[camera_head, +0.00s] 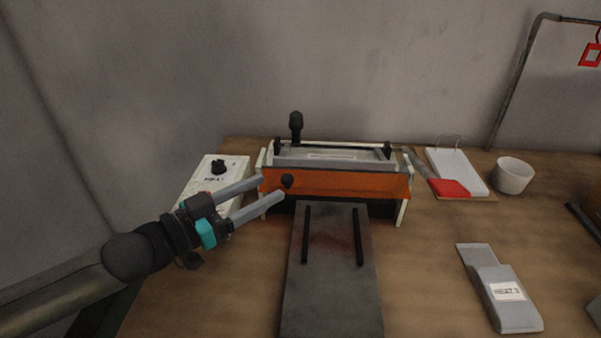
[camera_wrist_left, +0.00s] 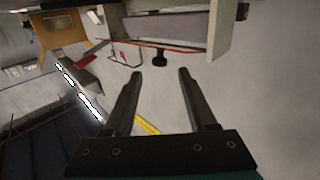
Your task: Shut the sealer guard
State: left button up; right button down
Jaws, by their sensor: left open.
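The sealer (camera_head: 340,155) stands at the back middle of the table. Its orange guard (camera_head: 345,183) is a panel across the front, with a black knob (camera_head: 288,181) near its left end. A black lever handle (camera_head: 296,124) stands upright behind it. My left gripper (camera_head: 272,192) is open, its fingers pointing right at the left end of the guard, close to the knob. In the left wrist view the open fingers (camera_wrist_left: 159,82) have nothing between them, and the black knob (camera_wrist_left: 159,57) shows just beyond their tips. Whether a finger touches the guard I cannot tell. My right gripper is not in view.
A dark plate (camera_head: 333,285) with two rails lies in front of the sealer. A white control box (camera_head: 213,181) is at its left. At right are a notepad (camera_head: 455,170), a white cup (camera_head: 513,176) and a grey labelled block (camera_head: 497,288). Table between plate and block is clear.

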aim_at(301, 179)
pick_arm(q)
jog(key=b+x, duration=0.1)
jog(key=x, duration=0.6)
jog(key=shift+w+d, duration=0.15)
jog(key=shift+d, duration=0.05)
jog(key=shift+b+x, duration=0.4)
jog(key=shift+x, duration=0.5)
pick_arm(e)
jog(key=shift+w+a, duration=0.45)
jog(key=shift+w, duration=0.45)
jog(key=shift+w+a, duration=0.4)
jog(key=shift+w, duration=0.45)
pick_arm(q)
jog(key=shift+c, duration=0.3)
grip_shut()
